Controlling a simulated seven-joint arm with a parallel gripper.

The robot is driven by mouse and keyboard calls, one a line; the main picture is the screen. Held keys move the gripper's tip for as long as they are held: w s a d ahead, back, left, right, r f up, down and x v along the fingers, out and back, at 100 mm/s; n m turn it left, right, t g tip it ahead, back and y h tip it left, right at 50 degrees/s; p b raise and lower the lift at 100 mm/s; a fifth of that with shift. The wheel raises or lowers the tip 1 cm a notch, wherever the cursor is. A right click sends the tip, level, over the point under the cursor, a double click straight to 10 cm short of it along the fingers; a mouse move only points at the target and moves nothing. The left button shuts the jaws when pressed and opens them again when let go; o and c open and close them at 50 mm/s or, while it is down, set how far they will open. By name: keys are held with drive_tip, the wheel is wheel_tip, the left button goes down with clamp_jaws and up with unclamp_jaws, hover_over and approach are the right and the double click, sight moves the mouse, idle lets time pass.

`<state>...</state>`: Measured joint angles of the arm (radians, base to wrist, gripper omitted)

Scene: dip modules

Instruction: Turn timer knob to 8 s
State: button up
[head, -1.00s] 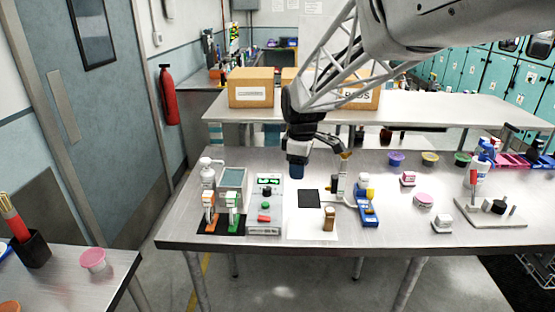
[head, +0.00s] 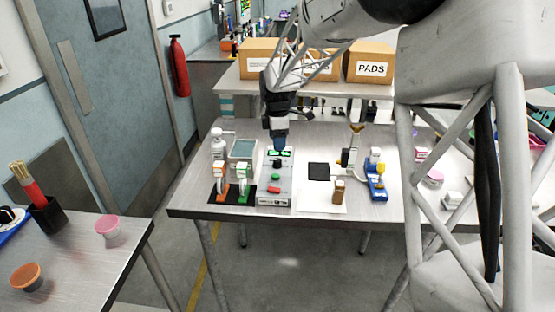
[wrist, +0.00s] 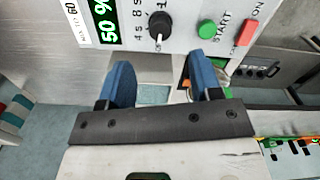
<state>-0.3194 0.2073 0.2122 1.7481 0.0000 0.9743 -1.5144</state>
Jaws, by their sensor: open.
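The control box (head: 262,190) stands on the steel table, with green-lit displays near its far end. In the wrist view its panel shows a black round knob (wrist: 159,24) with a pale pointer line toward the bottom of the picture. Labels for 4 s and 8 s are printed beside it; I cannot tell exactly which mark it points at. A green START button (wrist: 206,28) and a red ON switch (wrist: 246,33) sit to its right. My gripper (wrist: 161,75) is open and empty, its blue fingers apart from the knob. In the head view my gripper (head: 280,145) is above the box's far end.

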sight(278, 160)
drive_tip(key=shift+f, duration=0.15)
drive_tip(key=shift+f, duration=3.75)
drive_tip(key=c, duration=0.9)
